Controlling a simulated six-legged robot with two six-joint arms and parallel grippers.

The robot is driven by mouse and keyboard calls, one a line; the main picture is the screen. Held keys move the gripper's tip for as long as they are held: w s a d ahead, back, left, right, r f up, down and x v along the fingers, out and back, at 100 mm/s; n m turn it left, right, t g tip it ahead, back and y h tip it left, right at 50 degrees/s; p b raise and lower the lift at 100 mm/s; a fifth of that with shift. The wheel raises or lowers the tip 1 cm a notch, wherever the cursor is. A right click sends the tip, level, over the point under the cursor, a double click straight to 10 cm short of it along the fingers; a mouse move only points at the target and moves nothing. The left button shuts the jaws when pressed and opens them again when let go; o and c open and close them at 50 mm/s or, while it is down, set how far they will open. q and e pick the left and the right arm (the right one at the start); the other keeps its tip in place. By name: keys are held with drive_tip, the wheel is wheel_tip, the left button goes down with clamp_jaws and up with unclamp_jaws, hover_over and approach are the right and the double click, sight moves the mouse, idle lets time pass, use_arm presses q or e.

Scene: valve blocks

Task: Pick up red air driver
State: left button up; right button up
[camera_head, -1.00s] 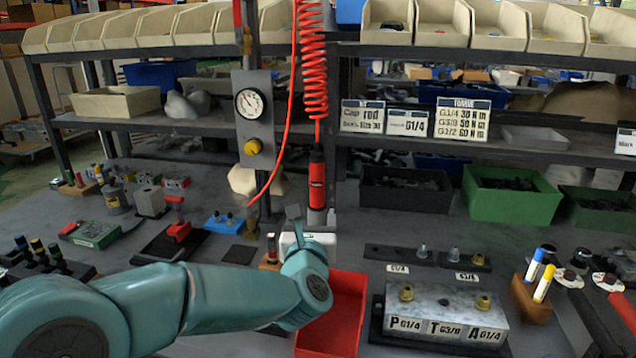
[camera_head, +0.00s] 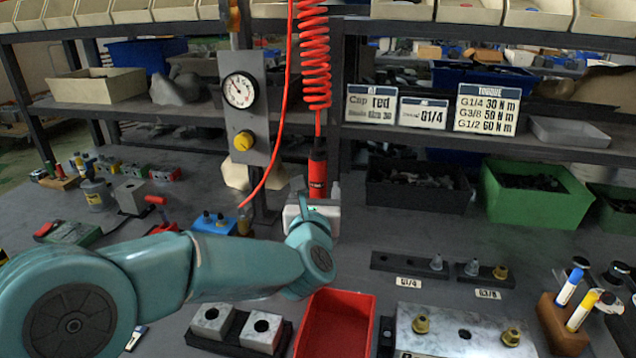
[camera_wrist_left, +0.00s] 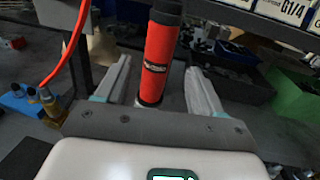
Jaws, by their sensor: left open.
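The red air driver (camera_head: 318,174) hangs upright below a red coiled hose (camera_head: 314,60) in the head view. It has a black top and a black lower band. In the left wrist view the driver (camera_wrist_left: 157,60) stands upright between the two fingers of my left gripper (camera_wrist_left: 155,85). The fingers are open, with a gap on each side of the driver. In the head view my left gripper (camera_head: 312,205) is at the driver's lower end, partly hidden by my own wrist. My right gripper is not in view.
A pressure gauge panel (camera_head: 245,108) with a yellow knob stands left of the driver. A thin red hose (camera_head: 275,150) hangs close by. A red tray (camera_head: 338,325) and a valve block (camera_head: 465,330) lie in front. A green bin (camera_head: 535,195) stands at the right.

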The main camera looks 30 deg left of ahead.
sight(317, 179)
use_arm(q)
drive_tip(key=p+x, duration=0.1)
drive_tip(key=x, duration=0.5)
drive_tip(key=shift+a, duration=0.15)
drive_tip(key=shift+w+a+f, duration=0.1)
drive_tip(key=shift+w, duration=0.2)
drive_tip(key=shift+s, duration=0.1)
drive_tip(key=shift+c, duration=0.9)
drive_tip(key=c, duration=1)
clamp_jaws()
drive_tip(key=shift+r, duration=0.25)
